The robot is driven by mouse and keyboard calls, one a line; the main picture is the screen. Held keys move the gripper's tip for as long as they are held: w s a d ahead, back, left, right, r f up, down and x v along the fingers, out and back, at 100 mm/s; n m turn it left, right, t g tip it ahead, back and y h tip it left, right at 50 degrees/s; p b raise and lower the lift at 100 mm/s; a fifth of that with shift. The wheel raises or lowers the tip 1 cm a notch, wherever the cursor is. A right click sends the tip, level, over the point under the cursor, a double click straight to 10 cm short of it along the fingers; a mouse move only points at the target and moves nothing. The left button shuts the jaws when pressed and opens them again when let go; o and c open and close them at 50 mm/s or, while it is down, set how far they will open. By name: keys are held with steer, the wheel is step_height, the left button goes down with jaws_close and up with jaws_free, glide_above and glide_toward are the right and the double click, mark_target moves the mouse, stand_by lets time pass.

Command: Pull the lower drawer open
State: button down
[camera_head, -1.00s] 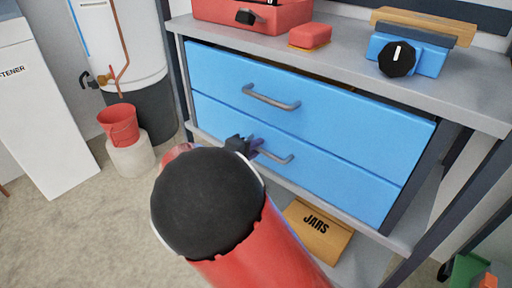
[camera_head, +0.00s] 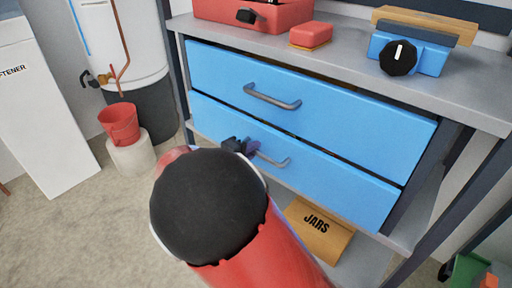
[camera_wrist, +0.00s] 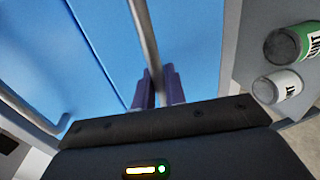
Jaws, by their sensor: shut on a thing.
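The lower drawer (camera_head: 330,176) is a blue front with a grey bar handle (camera_head: 275,160), under a matching blue upper drawer (camera_head: 340,112). In the head view its front stands slightly forward, with a thin dark gap along its top edge. My gripper (camera_head: 243,147) is shut on the left part of the lower handle. My dark, red-sleeved arm hides part of the drawer's lower left. In the wrist view the purple fingers (camera_wrist: 158,88) close around the grey handle bar (camera_wrist: 145,40), in front of the blue drawer fronts.
A grey worktop (camera_head: 340,60) above holds a red toolbox (camera_head: 250,14), a red block (camera_head: 311,35) and a blue device with a black knob (camera_head: 420,54). A JARS box (camera_head: 318,228) lies on the shelf below. Paint cans (camera_wrist: 278,87) show in the wrist view.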

steer(key=f+v, duration=0.3)
steer(key=v, duration=1)
steer(key=s+f+v, duration=0.1)
steer(key=f+v, duration=0.1)
steer(key=v, duration=1.1)
steer(key=shift+s+a+f+b, duration=0.25)
steer(key=shift+a+f+b, duration=0.1)
steer(key=shift+a, duration=0.15)
steer(key=c, duration=1.8)
jaws_free()
steer(key=v, duration=0.8)
